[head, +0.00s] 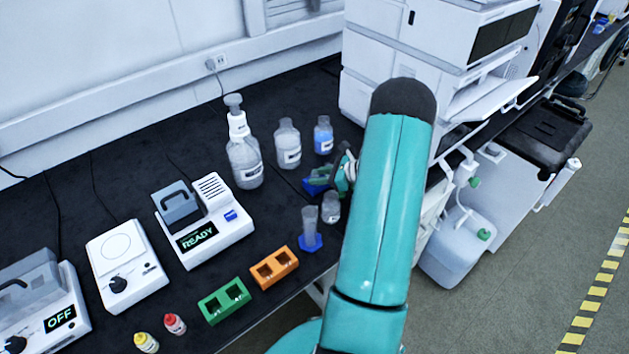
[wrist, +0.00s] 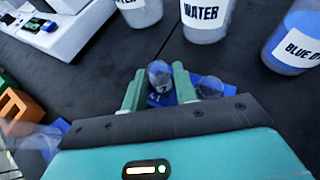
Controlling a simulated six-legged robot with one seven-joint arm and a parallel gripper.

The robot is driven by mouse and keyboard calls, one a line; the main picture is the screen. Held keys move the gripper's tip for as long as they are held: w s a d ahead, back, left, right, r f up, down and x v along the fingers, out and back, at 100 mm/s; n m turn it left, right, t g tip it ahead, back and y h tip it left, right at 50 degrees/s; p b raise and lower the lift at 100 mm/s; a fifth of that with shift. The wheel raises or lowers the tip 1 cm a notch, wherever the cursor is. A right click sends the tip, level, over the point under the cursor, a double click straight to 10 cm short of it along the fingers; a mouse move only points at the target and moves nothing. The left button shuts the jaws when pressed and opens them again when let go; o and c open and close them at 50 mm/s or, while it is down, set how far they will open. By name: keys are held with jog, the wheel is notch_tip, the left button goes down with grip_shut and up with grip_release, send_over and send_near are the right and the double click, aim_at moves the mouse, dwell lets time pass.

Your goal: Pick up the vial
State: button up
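A small clear vial (wrist: 160,73) with a dark mark on its side stands between the two green fingers of my gripper (wrist: 159,84) in the wrist view. The fingers are apart, one on each side of it and very close; I cannot tell whether they touch it. Blue material (wrist: 188,84) lies under and beside the vial. In the head view my gripper (head: 345,170) is partly hidden behind my arm, over a blue holder (head: 317,181) on the black bench. The vial itself cannot be made out there.
Another clear round item (wrist: 210,87) sits just right of my right finger. A water bottle (head: 287,145), a blue-liquid bottle (head: 323,136) and a wash bottle (head: 244,160) stand behind. A cylinder (head: 310,226) and a small jar (head: 331,208) stand nearer the front edge.

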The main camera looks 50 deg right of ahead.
jog(key=c, duration=0.6)
jog(key=shift+r, duration=0.15)
